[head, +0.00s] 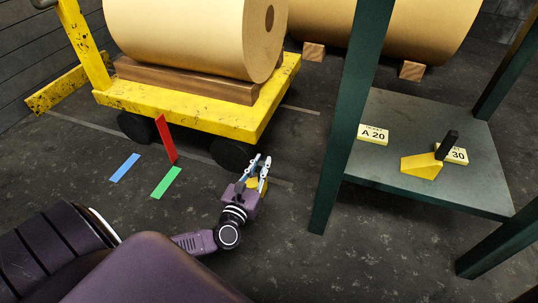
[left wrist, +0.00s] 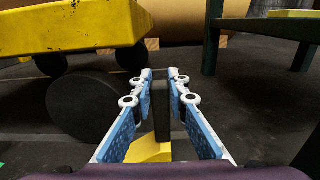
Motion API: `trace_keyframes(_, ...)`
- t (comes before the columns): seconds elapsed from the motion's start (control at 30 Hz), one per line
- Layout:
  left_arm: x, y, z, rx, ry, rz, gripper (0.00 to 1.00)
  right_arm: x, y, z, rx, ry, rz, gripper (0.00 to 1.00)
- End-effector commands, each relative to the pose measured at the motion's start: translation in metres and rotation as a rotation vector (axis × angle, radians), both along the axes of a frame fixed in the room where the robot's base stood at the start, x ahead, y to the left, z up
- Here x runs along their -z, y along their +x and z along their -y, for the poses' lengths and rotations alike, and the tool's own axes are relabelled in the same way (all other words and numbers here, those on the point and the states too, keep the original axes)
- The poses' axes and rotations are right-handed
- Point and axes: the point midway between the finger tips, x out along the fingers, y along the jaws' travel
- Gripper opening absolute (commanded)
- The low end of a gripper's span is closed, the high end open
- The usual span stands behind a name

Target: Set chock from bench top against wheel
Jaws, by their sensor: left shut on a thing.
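My left gripper (head: 261,162) is shut on the black handle (left wrist: 162,108) of a yellow chock (head: 262,185). In the left wrist view, the chock's yellow wedge (left wrist: 150,150) shows below the fingers, partly hidden by them. It is low near the floor, beside the near right wheel (head: 232,153) of the yellow cart (head: 195,115). That wheel also shows in the left wrist view (left wrist: 85,105), left of the fingers. I cannot tell whether chock and wheel touch. Another yellow chock (head: 422,166) with a black handle sits on the green bench (head: 400,190). My right gripper is not in view.
The cart carries a large paper roll (head: 185,35) on wooden blocks. Blue (head: 125,167) and green (head: 166,182) strips lie on the floor, near a red piece (head: 165,138). A bench leg (head: 345,130) stands right of my gripper. Labels (head: 373,134) lie on the bench.

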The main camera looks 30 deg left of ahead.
Motion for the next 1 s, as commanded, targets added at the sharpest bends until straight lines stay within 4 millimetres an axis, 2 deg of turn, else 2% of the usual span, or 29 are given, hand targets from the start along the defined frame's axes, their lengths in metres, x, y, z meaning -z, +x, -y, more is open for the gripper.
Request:
trace_keyframes(0.03,0.002,0.010,-0.003,-0.001,0.002,0.008,0.00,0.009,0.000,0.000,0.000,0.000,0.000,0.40)
trace_keyframes(0.2,0.000,0.031,-0.008,0.000,0.002,0.006,0.00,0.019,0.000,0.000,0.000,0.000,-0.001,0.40)
trace_keyframes(0.37,-0.001,0.038,-0.009,-0.001,0.002,0.004,0.00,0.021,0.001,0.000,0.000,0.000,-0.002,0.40)
trace_keyframes(0.7,0.000,0.066,-0.016,-0.001,0.002,0.005,0.00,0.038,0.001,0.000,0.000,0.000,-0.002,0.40)
trace_keyframes(1.0,0.010,0.069,-0.017,-0.001,0.002,0.003,0.00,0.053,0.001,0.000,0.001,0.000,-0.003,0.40)
